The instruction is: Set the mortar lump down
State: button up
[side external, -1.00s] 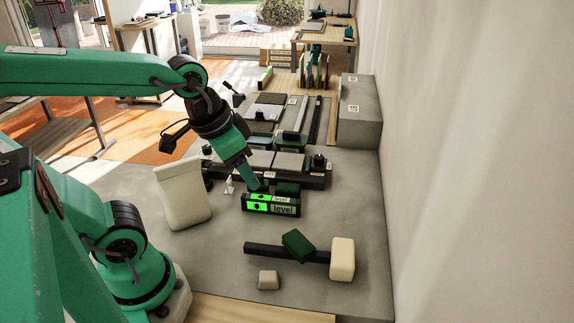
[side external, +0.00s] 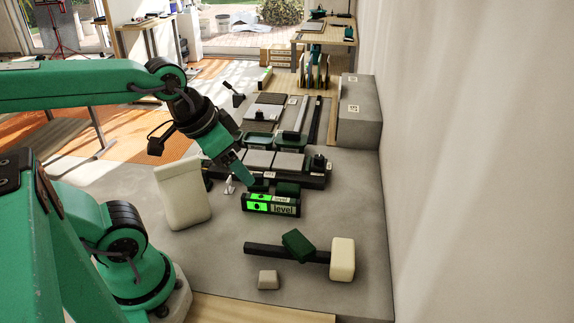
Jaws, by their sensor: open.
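My gripper (side external: 246,182) points down and to the right, just behind the left end of the level. It is open, though its fingers are small and dark here and the gap between them is hard to make out. I cannot pick out a mortar lump for certain; the area right under the fingertips is partly hidden by the level and the gripper. A small grey-beige rounded block (side external: 268,280) lies alone on the floor at the front, well apart from my gripper. The level (side external: 271,204), black with bright green faces, stands on the grey floor.
Grey tiles (side external: 289,163) lie in dark frames behind the gripper. A pale bag (side external: 182,193) stands to the left. A cream-headed mallet (side external: 342,258) lies in front, with a dark green block (side external: 298,245) at its handle. Bare floor lies between level and mallet.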

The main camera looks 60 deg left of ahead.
jog(key=f+m, duration=0.1)
jog(key=m, duration=0.1)
jog(key=m+g, duration=0.7)
jog(key=m, duration=1.4)
send_near(270, 275)
jog(key=shift+s+a+y, duration=0.1)
jog(key=shift+s+y, duration=0.1)
jog(key=shift+y, duration=0.1)
jog(key=shift+s+d+f+m, duration=0.1)
jog(key=shift+d+f+m, duration=0.15)
jog(key=shift+f+m, duration=0.45)
jog(key=shift+r, duration=0.15)
jog(key=shift+s+a+f, duration=0.1)
jog(key=shift+s+f, duration=0.05)
jog(key=shift+f, duration=1.1)
jog(key=shift+f, duration=0.1)
jog(key=shift+s+a+f, duration=0.1)
jog(key=shift+s+f, duration=0.05)
jog(key=shift+f, duration=2.3)
